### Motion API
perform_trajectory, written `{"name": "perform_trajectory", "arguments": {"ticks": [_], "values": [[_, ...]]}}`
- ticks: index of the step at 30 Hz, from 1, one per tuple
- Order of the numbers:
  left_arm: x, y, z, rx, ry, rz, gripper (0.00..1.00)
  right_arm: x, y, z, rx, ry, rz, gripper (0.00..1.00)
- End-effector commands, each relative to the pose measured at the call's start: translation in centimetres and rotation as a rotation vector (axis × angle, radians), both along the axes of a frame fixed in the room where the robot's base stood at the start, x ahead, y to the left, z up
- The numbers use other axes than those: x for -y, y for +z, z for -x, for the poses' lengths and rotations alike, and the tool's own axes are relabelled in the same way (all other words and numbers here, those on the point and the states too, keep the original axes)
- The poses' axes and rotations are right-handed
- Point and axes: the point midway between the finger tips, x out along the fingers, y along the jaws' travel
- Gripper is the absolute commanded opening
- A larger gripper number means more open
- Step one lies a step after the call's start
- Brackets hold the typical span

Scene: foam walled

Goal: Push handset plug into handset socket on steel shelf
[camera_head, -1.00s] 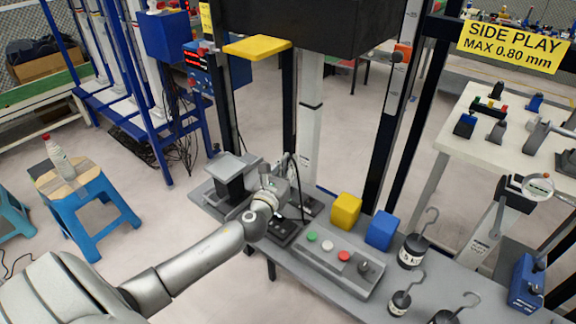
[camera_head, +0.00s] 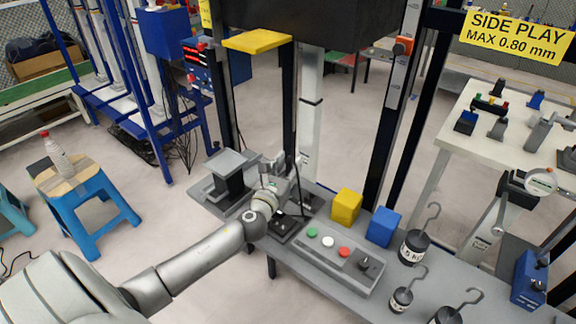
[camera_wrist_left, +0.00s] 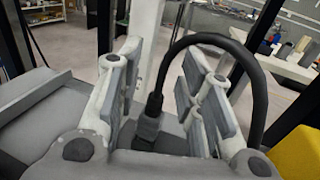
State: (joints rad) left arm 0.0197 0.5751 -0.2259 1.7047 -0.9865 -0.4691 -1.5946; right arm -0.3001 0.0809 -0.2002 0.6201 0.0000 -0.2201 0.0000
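The handset plug (camera_wrist_left: 154,104) is dark, with a thick black cable arching up and over to the right in the left wrist view. It stands upright above a dark grey block (camera_wrist_left: 148,128), which may be the socket or the plug's lower body; I cannot tell whether they are joined. My left gripper (camera_wrist_left: 160,88) has its fingers apart on either side of the plug, with visible gaps. In the head view my left gripper (camera_head: 286,172) is over the steel shelf (camera_head: 445,283), near a dark block (camera_head: 285,226). My right gripper is not in view.
A grey control panel (camera_head: 318,256) with green, white and red buttons lies right of the gripper. Yellow (camera_head: 347,206) and blue (camera_head: 383,227) cubes stand behind it. Hooked weights (camera_head: 414,247) fill the shelf's right. A raised grey plate (camera_head: 231,163) and upright posts stand close by.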

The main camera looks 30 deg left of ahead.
Motion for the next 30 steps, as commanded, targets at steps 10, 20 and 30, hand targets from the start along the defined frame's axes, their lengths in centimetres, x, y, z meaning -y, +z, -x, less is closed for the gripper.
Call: {"name": "perform_trajectory", "arguments": {"ticks": [10,20,30], "values": [[0.5,-0.2,2.3,-0.003,-0.002,-0.001,0.34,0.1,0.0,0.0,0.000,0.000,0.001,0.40],[1.6,-0.2,7.7,-0.004,-0.001,0.000,0.34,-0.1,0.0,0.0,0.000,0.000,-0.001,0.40],[2.4,-0.1,11.3,-0.001,0.000,0.000,0.34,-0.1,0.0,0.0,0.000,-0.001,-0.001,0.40]]}}
